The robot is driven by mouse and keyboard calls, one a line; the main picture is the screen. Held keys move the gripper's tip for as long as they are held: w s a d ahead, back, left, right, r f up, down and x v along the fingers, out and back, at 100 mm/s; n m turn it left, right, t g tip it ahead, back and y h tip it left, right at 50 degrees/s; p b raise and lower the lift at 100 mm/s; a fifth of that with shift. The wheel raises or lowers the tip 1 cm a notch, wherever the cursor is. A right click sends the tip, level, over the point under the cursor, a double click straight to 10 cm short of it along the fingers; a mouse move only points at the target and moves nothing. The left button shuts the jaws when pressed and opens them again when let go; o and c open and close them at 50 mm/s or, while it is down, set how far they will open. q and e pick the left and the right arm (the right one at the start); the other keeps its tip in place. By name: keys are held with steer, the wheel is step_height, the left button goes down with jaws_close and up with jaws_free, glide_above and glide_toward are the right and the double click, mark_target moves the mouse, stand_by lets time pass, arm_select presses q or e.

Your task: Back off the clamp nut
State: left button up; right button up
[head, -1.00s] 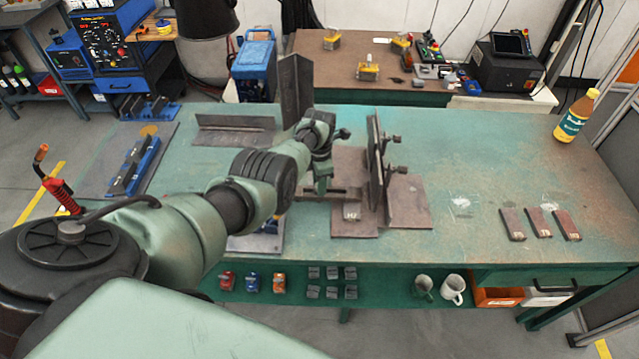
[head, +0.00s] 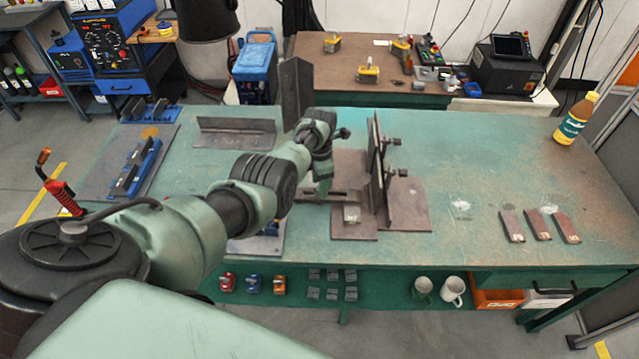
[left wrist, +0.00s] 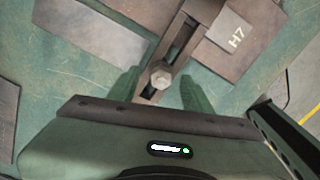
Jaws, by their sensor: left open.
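The clamp nut (left wrist: 161,77) is a grey hex head on a slotted clamp bar (left wrist: 182,45) in the left wrist view. My left gripper (left wrist: 160,90) is open, with one green finger on each side of the nut. Its fingers look apart from the nut; their exact height over it is unclear. In the head view my left gripper (head: 323,183) points down beside the fixture, and its wrist and fingers hide the nut. The bar reaches towards a grey block marked H7 (left wrist: 237,38). My right gripper is not in view.
Three small plates (head: 539,226) and a bottle (head: 575,120) are on the right. The bench between is mostly clear.

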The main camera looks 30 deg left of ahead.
arm_select(q)
step_height(320, 180, up, 5)
steer(key=shift+f+p, duration=0.15)
steer(key=shift+p, duration=0.65)
steer(key=shift+r, duration=1.1)
